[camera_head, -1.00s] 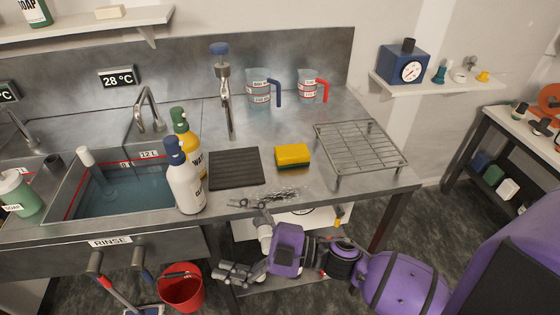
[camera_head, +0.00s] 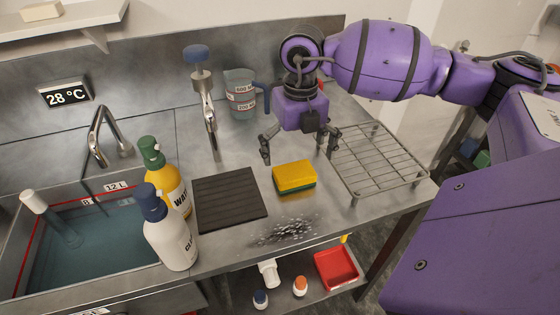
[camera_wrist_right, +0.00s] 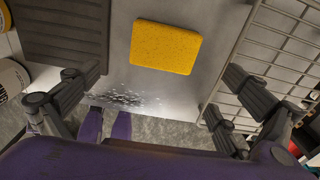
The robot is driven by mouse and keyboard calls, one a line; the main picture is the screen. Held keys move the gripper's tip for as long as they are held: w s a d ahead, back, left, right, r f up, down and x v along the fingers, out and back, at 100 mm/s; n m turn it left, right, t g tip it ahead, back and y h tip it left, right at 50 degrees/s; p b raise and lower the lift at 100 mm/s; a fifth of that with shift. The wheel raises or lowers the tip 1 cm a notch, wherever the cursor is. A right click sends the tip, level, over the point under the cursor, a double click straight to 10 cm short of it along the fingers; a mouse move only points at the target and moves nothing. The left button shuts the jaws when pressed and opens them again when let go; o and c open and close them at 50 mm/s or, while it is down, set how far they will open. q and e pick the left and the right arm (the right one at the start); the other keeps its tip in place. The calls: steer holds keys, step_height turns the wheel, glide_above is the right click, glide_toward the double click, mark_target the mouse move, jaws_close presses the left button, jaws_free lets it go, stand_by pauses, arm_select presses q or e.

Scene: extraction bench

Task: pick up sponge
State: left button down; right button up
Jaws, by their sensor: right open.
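The sponge (camera_head: 294,178) is a yellow block with a green underside. It lies on the steel bench between the dark ribbed mat and the wire rack. In the right wrist view the sponge (camera_wrist_right: 166,46) shows its yellow top, ahead of and between the spread fingers. My right gripper (camera_head: 300,150) is open and empty, pointing down, above and just behind the sponge in the head view. It does not appear to touch the sponge. In the right wrist view its fingers (camera_wrist_right: 160,98) are wide apart. My left gripper is not in view.
The dark mat (camera_head: 230,199) lies left of the sponge, and the wire rack (camera_head: 378,160) stands right. A measuring jug (camera_head: 240,95) stands behind. Two bottles, one yellow (camera_head: 166,178) and one white (camera_head: 170,235), stand by the sink.

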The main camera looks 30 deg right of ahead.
mark_target(296, 173)
steer(key=shift+d+f, duration=0.1)
steer(key=shift+f, duration=0.05)
steer(key=shift+s+f, duration=0.2)
steer(key=shift+f, duration=0.35)
steer(key=shift+s+f, duration=0.15)
steer(key=shift+f, duration=0.35)
steer(key=f, duration=0.2)
steer(key=w+f, duration=0.1)
steer(key=f, duration=0.1)
steer(key=shift+d+f+p, duration=0.15)
steer(key=shift+f+p, duration=0.1)
steer(key=shift+p, duration=0.15)
steer(key=shift+f, duration=0.25)
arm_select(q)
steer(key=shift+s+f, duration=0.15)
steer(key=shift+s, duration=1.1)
arm_select(e)
steer(key=shift+c, duration=1.4)
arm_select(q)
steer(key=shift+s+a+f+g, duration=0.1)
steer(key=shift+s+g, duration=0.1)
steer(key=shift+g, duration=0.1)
arm_select(e)
steer(key=c, duration=0.8)
